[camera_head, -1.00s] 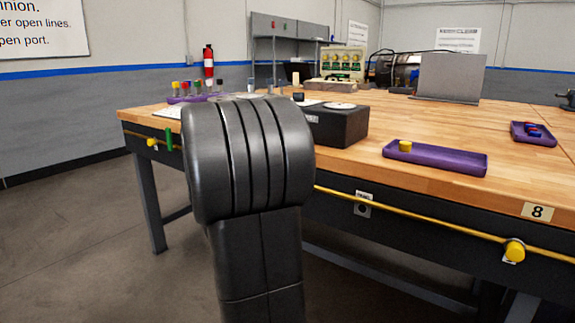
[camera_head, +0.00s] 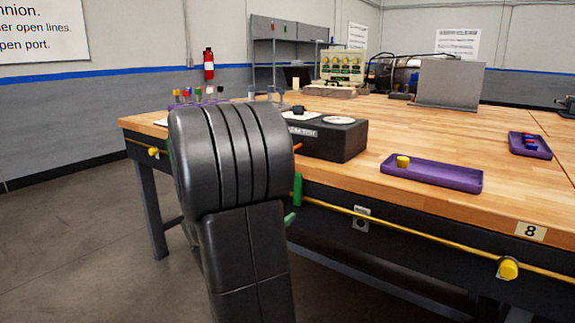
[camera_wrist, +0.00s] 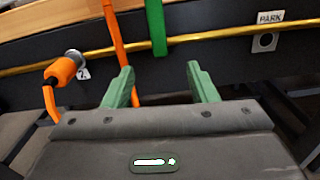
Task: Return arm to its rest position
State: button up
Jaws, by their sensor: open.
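My arm (camera_head: 235,165) stands folded in front of the bench in the head view, its dark rounded links hiding part of the bench front. In the wrist view my gripper (camera_wrist: 162,86) has its two green fingers spread apart with nothing between them. It faces the dark front of the bench, below the yellow line. In the head view only a bit of green shows just right of my arm, and the rest of the gripper is hidden. A green strip (camera_wrist: 155,25) and an orange strip (camera_wrist: 115,45) hang over the bench front beyond the fingers.
An orange plug (camera_wrist: 60,70) sits left of my gripper; a PARK socket (camera_wrist: 265,42) is to the right. On the wooden bench (camera_head: 440,138) are a black box (camera_head: 328,142) and purple trays (camera_head: 432,175). Floor is clear at left.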

jog(key=n+p, duration=0.3)
jog(key=n, duration=0.4)
jog(key=w+n+p, duration=0.1)
jog(key=n+p, duration=0.3)
jog(key=n, duration=0.4)
jog(key=w+d+n+p, duration=0.1)
jog(key=n+p, duration=0.2)
jog(key=n, duration=0.5)
jog(key=shift+w+r, duration=0.1)
jog(key=shift+d, duration=0.1)
